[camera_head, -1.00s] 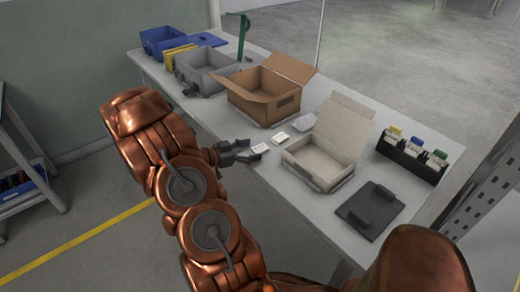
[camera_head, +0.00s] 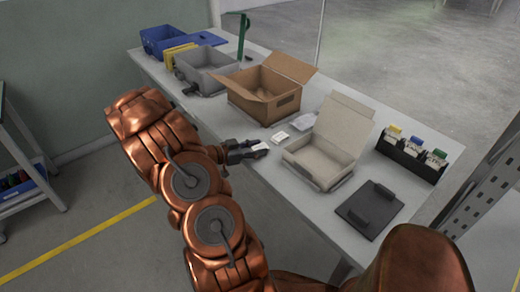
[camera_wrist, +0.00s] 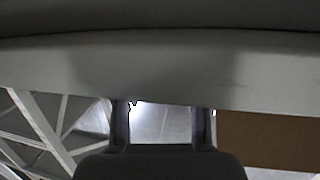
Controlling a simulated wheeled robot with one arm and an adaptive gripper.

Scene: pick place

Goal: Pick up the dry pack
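Two small flat white packs lie on the table; I cannot tell from their look which is the dry pack. The nearer white pack (camera_head: 261,146) is at my gripper's fingertips, partly hidden by them. The other white pack (camera_head: 280,138) lies just beyond it, to the right. My gripper (camera_head: 259,150) is low at the table's near edge, level with the nearer pack. In the wrist view, the two dark fingers of my gripper (camera_wrist: 161,122) stand apart with a pale, blurred area between them. I see no firm hold on a pack.
An open white box (camera_head: 316,165) stands right of the packs, with a clear bag (camera_head: 303,122) behind them. A brown carton (camera_head: 262,107), a grey bin (camera_head: 206,80) and a blue bin (camera_head: 160,42) stand farther back.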

